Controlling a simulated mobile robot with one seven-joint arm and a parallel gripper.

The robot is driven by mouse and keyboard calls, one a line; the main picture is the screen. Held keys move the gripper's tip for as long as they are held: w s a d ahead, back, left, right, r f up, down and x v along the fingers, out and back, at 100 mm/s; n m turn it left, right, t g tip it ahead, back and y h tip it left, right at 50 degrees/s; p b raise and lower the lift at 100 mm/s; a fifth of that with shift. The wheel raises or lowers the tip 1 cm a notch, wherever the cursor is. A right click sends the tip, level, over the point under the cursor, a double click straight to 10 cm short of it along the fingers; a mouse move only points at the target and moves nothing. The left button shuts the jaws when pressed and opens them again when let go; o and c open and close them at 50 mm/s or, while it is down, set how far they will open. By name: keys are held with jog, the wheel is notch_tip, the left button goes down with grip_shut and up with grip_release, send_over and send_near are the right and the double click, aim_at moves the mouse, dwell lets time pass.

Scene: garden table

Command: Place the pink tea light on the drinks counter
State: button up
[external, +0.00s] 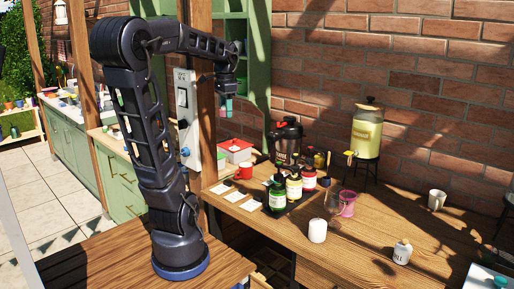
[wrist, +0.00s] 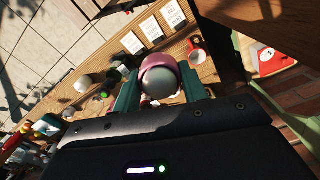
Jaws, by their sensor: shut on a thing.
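My gripper (external: 226,104) is raised at the left end of the wooden drinks counter (external: 430,225), in front of the green shelf unit. In the wrist view my gripper (wrist: 160,92) has its teal fingers on both sides of a round pink tea light (wrist: 157,63) with a pale grey face. The fingers are shut on it, and it hangs above the counter, apart from it.
On the counter stand a white candle (external: 317,231), a pink glass (external: 348,204), several bottles (external: 294,187), a drink dispenser (external: 367,130), a white mug (external: 437,200) and a white jar (external: 402,252). White cards (external: 235,196) and a red mug (external: 244,171) are at the left end. Its right middle has free room.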

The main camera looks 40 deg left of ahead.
jog(key=w+d+f+n, duration=0.1)
jog(key=w+d+f, duration=0.3)
jog(key=w, duration=0.8)
jog(key=w+d+f+n, duration=0.2)
jog(key=w+d+f, duration=0.15)
jog(key=w, duration=0.75)
jog(key=w+d+f+n, duration=0.1)
jog(key=w+d+f, duration=0.25)
jog(key=w, duration=0.85)
notch_tip(320, 180, up, 5)
jog(key=m, duration=1.1)
send_over(372, 231)
notch_tip(372, 231, down, 28)
jog(key=shift+r, duration=0.1)
jog(key=o, duration=1)
jog(key=shift+c, duration=0.2)
